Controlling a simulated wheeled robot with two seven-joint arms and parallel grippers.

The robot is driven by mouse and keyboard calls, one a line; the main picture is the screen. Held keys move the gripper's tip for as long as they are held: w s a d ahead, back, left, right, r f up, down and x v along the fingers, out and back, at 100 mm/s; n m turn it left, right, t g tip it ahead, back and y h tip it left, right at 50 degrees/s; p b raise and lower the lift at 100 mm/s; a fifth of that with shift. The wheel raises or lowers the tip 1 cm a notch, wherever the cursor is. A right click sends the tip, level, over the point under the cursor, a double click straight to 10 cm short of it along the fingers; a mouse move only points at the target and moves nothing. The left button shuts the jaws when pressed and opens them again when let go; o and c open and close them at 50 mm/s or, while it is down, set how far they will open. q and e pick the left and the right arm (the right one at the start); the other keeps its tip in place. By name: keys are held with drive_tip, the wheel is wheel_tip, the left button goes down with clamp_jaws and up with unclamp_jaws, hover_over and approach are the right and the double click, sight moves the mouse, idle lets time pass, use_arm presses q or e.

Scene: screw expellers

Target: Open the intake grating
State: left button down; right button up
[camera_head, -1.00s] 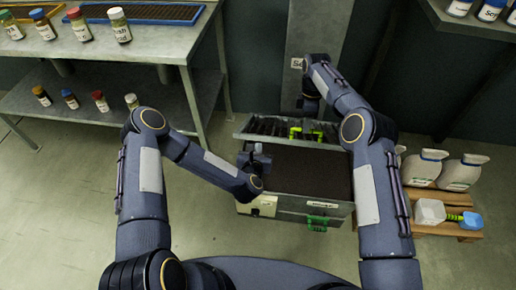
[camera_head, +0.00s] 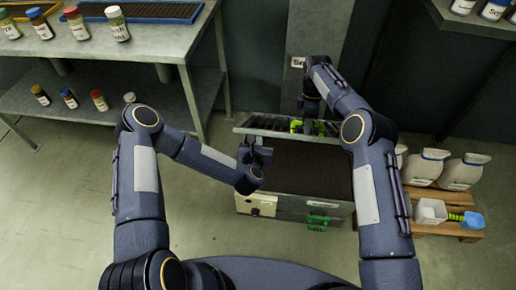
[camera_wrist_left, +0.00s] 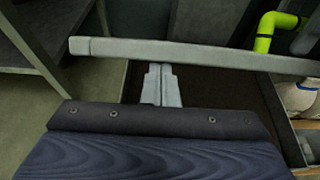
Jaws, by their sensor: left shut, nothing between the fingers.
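The intake grating (camera_head: 268,125) is a slatted metal panel with a bright green handle (camera_head: 296,126). It stands tilted up along the back of the machine's box, over a dark-filled opening. In the left wrist view its pale edge bar (camera_wrist_left: 215,56) crosses the picture, with the yellow-green handle (camera_wrist_left: 265,35) at the right. My left gripper (camera_head: 256,150) is at the grating's left front edge. In the left wrist view its shut, empty fingers (camera_wrist_left: 160,80) reach to the bar; contact is unclear. My right gripper (camera_head: 309,126) is at the handle, its fingers mostly hidden.
A metal table (camera_head: 150,45) with jars stands at the left. The floor at left is clear.

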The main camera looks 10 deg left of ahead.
drive_tip(key=shift+a+r, duration=0.1)
drive_tip(key=shift+r, duration=0.15)
